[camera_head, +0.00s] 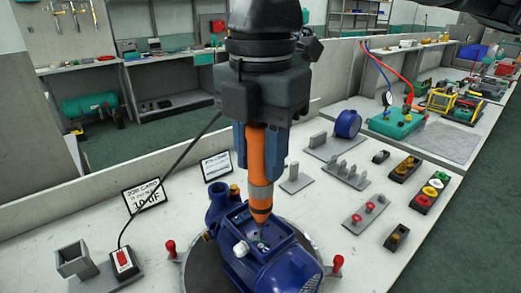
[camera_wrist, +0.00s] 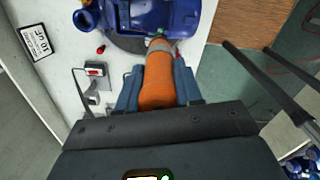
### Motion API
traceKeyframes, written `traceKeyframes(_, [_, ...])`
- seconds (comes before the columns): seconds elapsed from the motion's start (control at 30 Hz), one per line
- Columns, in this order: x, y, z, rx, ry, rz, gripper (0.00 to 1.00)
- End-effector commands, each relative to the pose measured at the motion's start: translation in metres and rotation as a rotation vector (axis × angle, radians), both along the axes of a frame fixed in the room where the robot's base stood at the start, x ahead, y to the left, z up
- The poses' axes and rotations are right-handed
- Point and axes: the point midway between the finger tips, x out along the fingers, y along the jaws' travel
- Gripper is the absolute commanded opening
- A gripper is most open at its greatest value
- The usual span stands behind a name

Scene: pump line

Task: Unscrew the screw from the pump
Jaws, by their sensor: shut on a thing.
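The blue pump (camera_head: 262,260) sits on a dark round plate at the front of the bench, and its top opening faces up. It also shows at the top of the wrist view (camera_wrist: 160,18). My gripper (camera_head: 258,165) is shut on an orange screwdriver (camera_head: 262,145), which also shows in the wrist view (camera_wrist: 158,80). The screwdriver points down, nearly upright, with its tip end at the top opening of the pump. The screw is not clearly visible; I cannot tell whether the tip touches it.
Red-knobbed clamps (camera_head: 170,248) stand beside the plate. A red switch box (camera_head: 123,260) and job cards (camera_head: 145,194) are at left. Grey racks (camera_head: 346,172) and trays of coloured knobs (camera_head: 430,192) are at right. A green unit with hoses (camera_head: 397,122) is further back.

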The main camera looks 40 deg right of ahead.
Motion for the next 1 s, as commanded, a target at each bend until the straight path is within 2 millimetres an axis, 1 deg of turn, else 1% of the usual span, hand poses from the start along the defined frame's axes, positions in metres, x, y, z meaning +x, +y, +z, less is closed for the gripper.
traceKeyframes(1.0, [0.000,0.000,-0.011,0.000,0.000,0.000,0.01])
